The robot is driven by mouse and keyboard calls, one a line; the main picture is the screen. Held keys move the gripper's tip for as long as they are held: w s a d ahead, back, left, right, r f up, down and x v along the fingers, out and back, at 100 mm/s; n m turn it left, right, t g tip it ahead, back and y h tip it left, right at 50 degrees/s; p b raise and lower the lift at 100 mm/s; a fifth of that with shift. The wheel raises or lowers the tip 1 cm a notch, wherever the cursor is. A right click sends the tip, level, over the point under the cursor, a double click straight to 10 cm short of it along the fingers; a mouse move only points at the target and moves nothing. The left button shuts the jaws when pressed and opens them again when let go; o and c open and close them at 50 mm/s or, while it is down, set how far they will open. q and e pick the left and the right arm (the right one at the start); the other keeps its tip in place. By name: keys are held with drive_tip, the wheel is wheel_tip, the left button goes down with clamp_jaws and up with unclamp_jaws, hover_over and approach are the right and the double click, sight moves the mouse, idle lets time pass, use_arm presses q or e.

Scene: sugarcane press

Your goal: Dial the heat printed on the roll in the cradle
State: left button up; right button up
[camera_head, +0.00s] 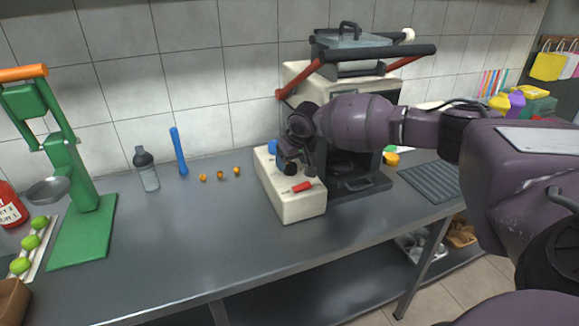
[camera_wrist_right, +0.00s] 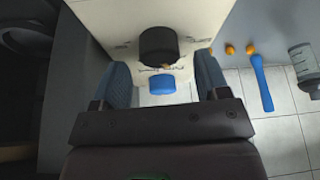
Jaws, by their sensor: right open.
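The press machine has a cream control box (camera_head: 290,205) on the counter. On the box are a blue knob (camera_head: 272,146), a black knob (camera_head: 290,169) and a red switch (camera_head: 302,187). In the right wrist view the black knob (camera_wrist_right: 158,46) lies just beyond the fingertips and the blue knob (camera_wrist_right: 161,84) lies between the fingers, with clear gaps on both sides. My right gripper (camera_wrist_right: 161,68) is open above the box and touches neither knob visibly. Small markings by the knobs are unreadable. I cannot make out a roll in a cradle or its print. My left gripper is out of view.
A green hand press (camera_head: 75,200) stands at the left, near limes (camera_head: 30,242) in a tray. A ridged mat (camera_head: 430,181) is at the right. The front counter is clear.

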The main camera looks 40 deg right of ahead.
drive_tip(key=shift+x, duration=0.95)
drive_tip(key=shift+w+f, duration=0.1)
drive_tip(key=shift+f, duration=0.05)
drive_tip(key=shift+c, duration=0.3)
